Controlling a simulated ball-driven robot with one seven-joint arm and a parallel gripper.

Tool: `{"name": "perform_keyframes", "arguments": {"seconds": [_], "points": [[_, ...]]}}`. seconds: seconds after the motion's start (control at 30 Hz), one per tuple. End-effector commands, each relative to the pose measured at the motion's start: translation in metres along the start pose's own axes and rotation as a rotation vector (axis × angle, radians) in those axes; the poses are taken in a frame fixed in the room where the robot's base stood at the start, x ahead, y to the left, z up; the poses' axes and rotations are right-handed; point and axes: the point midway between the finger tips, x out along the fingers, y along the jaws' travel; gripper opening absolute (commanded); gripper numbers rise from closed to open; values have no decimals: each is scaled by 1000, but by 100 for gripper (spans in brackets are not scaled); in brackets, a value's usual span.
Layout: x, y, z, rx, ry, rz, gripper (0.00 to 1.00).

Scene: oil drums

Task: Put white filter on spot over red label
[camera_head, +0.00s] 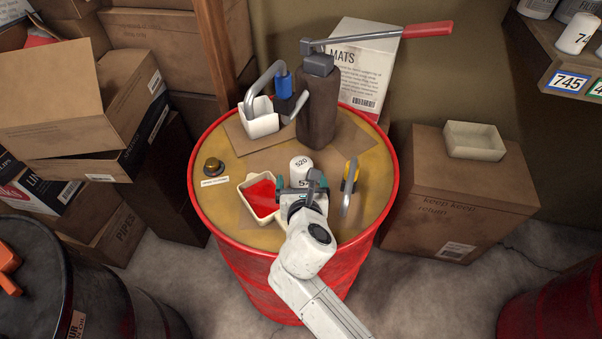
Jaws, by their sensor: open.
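A white filter (301,168), a short cylinder with "520" on its top, stands upright on the yellow top of a red drum (213,232). My gripper (301,184) is open at the near side of this filter, with its teal fingertips to the left and right of it. The gripper hides the filter's lower part, and I cannot tell whether the fingers touch it. At the upper right is a wooden shelf (540,66) with a blue "745" label (568,82) and a green-edged label (597,88) cut by the frame. No red shelf label shows.
A tray of red liquid (247,186) sits left of my gripper, and a yellow-and-grey tool (350,183) right of it. A tall dark pump (317,105) and white cup (261,124) stand behind. Several white cylinders (576,34) occupy the shelf. A box (440,190) stands right.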

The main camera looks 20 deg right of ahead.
Motion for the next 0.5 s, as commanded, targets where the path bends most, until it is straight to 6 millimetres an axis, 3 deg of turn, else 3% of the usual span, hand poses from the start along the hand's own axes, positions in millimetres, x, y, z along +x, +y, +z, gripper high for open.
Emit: {"name": "perform_keyframes", "arguments": {"seconds": [0.3, 0.5], "points": [[41, -3, 9, 1, 0, 0, 91], [49, -3, 8, 1, 0, 1, 91]]}}
